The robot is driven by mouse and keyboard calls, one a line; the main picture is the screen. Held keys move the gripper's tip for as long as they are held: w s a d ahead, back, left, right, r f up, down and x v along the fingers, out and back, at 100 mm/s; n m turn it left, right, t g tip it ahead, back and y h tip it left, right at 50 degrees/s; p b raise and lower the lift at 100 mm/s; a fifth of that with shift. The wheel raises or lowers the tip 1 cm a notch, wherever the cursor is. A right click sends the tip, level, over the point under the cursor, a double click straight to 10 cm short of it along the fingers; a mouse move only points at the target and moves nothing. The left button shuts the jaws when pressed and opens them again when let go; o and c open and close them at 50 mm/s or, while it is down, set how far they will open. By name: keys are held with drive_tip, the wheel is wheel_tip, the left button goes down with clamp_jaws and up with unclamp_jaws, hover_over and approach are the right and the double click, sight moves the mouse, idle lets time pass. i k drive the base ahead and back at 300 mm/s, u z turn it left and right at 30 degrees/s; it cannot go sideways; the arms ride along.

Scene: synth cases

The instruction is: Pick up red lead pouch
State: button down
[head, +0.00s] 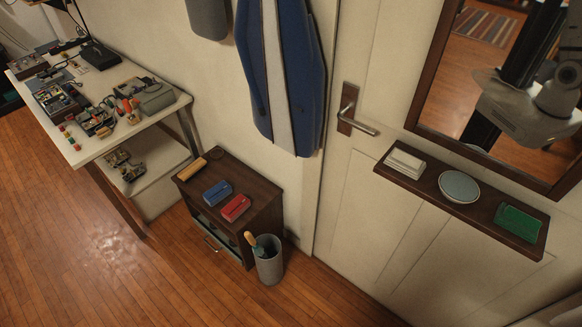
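The red pouch (235,208) lies flat on top of a small dark wooden cabinet (257,178), near its front right corner. A blue pouch (217,193) of similar shape lies just behind and left of it, with a narrow gap between them. Nothing covers the red pouch. My gripper is not seen directly in the head view.
A tan roll (193,169) lies at the cabinet's left edge. A grey bin (268,263) with a handled item stands beside the cabinet. A cluttered workbench (160,112) is at left. A shelf (477,206) sits under a mirror (428,92) at right. Floor in front is clear.

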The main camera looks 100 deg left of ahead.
sight(231, 212)
drive_tip(key=u, duration=2.25)
drive_tip(key=i, duration=0.15)
drive_tip(key=u, duration=1.65)
drive_tip(key=i, duration=0.35)
drive_tip(key=u, duration=0.15)
drive_tip(key=k, duration=0.4)
drive_tip(key=z, duration=0.05)
